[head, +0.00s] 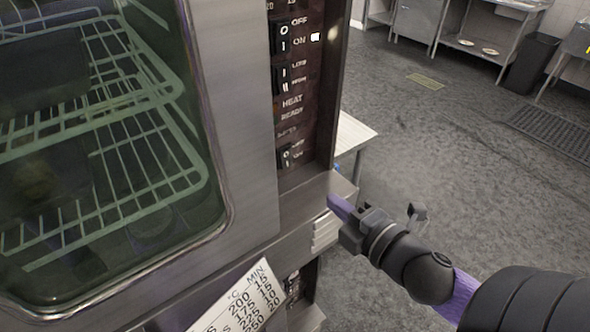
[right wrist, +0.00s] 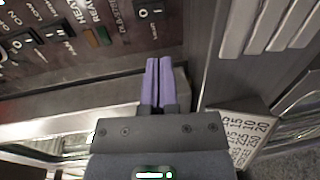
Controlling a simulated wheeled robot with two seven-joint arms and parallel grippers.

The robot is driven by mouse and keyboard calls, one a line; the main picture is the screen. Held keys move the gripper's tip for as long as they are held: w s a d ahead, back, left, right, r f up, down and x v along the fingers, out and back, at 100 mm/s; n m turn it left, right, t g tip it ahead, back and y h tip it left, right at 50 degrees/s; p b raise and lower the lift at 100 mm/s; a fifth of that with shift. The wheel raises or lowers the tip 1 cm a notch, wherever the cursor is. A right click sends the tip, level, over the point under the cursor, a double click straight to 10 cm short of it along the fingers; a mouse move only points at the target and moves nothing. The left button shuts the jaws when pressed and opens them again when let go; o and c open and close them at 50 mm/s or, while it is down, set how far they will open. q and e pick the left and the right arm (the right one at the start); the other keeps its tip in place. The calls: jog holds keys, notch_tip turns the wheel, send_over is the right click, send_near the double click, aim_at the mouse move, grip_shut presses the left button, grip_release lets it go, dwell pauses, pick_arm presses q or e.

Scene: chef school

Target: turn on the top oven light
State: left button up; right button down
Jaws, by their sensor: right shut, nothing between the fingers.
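The top oven (head: 245,120) fills the left of the head view, with a glass door and wire racks behind it. Its dark control panel (head: 305,90) runs down the right side and carries several black rocker switches. My right gripper (head: 335,205) is just below and right of the panel's lower end. Its purple fingers (right wrist: 158,82) are together and empty, pointing toward the panel. My left gripper is out of view.
A paper chart (head: 245,298) of temperatures and minutes is on the oven front below the door. A small table (head: 352,133) stands behind the oven. Steel tables (head: 475,38) and a dark bin (head: 532,62) stand far back. The grey floor at right is open.

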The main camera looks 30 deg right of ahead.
aim_at(288, 166)
jog(key=w, duration=0.3)
jog(key=w+f, duration=0.1)
jog(key=w, duration=0.6)
jog(key=shift+w+a+f+b, duration=0.15)
jog(key=shift+a+b, duration=0.15)
jog(key=shift+a, duration=0.05)
jog(key=shift+w+a, duration=0.1)
jog(key=shift+w, duration=0.4)
jog(key=shift+f, duration=0.15)
jog(key=shift+w+f+b, duration=0.25)
jog(key=shift+f+b, duration=0.05)
jog(key=shift+b, duration=0.55)
jog(key=shift+r+p, duration=0.3)
jog(key=shift+r, duration=0.05)
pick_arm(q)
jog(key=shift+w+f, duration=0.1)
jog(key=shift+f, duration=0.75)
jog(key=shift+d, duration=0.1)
pick_arm(e)
jog(key=shift+s+f, duration=0.1)
